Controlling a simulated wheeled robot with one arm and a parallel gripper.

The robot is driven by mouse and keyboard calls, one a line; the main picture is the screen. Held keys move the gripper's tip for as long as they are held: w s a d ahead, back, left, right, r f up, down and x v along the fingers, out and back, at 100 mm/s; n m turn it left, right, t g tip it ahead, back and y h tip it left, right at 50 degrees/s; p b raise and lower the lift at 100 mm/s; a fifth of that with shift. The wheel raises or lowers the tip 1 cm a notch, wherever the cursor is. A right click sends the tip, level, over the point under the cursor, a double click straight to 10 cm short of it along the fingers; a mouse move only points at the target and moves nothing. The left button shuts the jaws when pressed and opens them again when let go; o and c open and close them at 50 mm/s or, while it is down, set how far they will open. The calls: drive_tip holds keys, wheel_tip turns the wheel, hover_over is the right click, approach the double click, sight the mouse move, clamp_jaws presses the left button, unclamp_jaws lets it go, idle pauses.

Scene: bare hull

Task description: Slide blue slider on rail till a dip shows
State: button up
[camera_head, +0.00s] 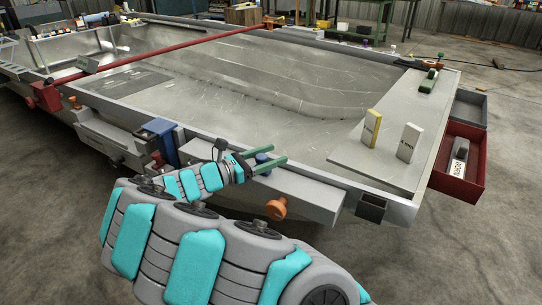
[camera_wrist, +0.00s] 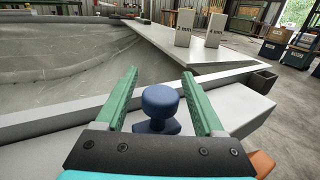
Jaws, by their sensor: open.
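A dark blue knob on a blue base (camera_wrist: 160,103) stands on the grey ledge along the hull's near edge. It also shows in the head view (camera_head: 262,158). My gripper (camera_head: 280,154) is open, with its green fingers on either side of the knob. In the wrist view my gripper (camera_wrist: 160,74) shows gaps between the knob and both fingers. A larger blue block (camera_head: 160,137) sits on the near edge further left. I cannot tell which blue part is the slider. No dip is visible in the rail (camera_head: 300,180).
An orange knob (camera_head: 277,208) sticks out below the ledge. A red bar (camera_head: 160,55) crosses the hull. Two upright blocks (camera_head: 372,127) (camera_head: 409,141) stand on the right-hand deck (camera_head: 385,160), beside an open red drawer (camera_head: 459,165). The hull's hollow middle is clear.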

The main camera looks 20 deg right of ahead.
drive_tip(key=v, duration=0.7)
drive_tip(key=shift+a, duration=0.35)
drive_tip(key=shift+s, duration=0.1)
idle(0.8)
